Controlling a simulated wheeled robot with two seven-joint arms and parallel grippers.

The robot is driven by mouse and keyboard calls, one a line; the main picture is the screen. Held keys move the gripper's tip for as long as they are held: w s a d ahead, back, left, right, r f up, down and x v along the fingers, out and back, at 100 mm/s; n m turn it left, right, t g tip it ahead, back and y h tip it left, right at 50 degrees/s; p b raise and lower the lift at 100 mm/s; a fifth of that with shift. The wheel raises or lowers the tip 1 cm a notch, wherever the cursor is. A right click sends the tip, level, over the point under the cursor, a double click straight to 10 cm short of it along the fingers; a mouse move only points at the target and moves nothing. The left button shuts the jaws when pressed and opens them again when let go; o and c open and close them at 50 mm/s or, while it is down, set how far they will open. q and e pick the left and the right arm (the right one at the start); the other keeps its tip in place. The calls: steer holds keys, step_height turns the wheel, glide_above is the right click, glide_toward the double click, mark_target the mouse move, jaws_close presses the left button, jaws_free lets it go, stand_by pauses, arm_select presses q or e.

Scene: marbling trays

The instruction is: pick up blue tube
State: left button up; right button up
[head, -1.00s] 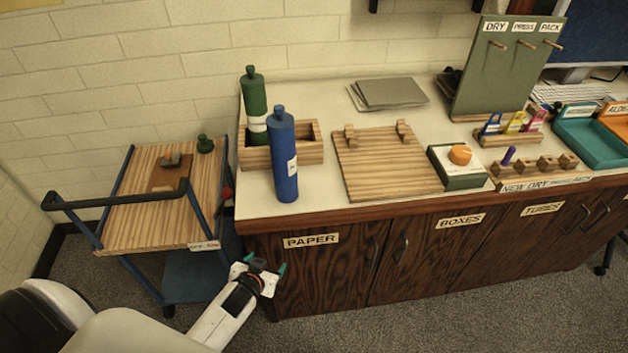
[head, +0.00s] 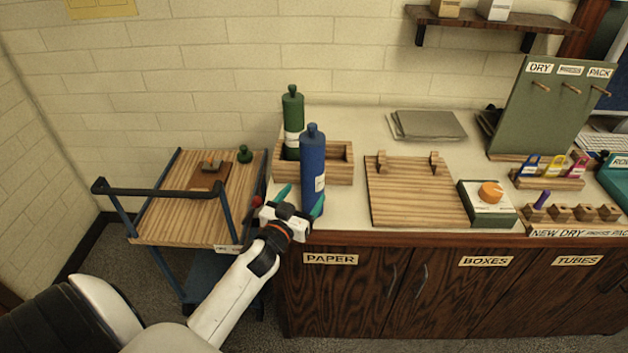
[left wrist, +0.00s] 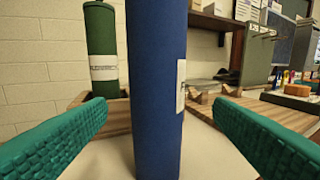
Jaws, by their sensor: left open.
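The blue tube (head: 312,165) stands upright on the counter near its front left corner, with a white label on its side. It also fills the middle of the left wrist view (left wrist: 157,90). My left gripper (head: 299,202) is open, with its green fingers on either side of the blue tube's lower part in the head view. In the left wrist view the fingers (left wrist: 160,135) spread left and right of the tube, with gaps showing on both sides. The tube's base is partly hidden by the gripper in the head view. My right gripper is not in view.
A green tube (head: 293,120) stands in a wooden box (head: 340,165) just behind the blue tube. A wooden board (head: 415,195) lies to the right. A cart (head: 165,220) stands left of the counter. The counter's front edge (head: 420,238) is below the gripper's right.

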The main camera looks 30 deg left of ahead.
mark_target(308, 188)
arm_select(q)
steer(key=w, duration=0.1)
steer(key=w+a, duration=0.1)
steer(key=w, duration=0.1)
steer(key=shift+w+f, duration=0.1)
steer(key=shift+w, duration=0.1)
steer(key=shift+w+p, duration=0.25)
steer(key=shift+p, duration=0.1)
steer(key=w, duration=0.3)
steer(key=w+p, duration=0.1)
steer(key=shift+w+a, duration=0.35)
steer(key=shift+s, duration=0.1)
steer(key=shift+c, duration=1.1)
steer(key=c, duration=0.9)
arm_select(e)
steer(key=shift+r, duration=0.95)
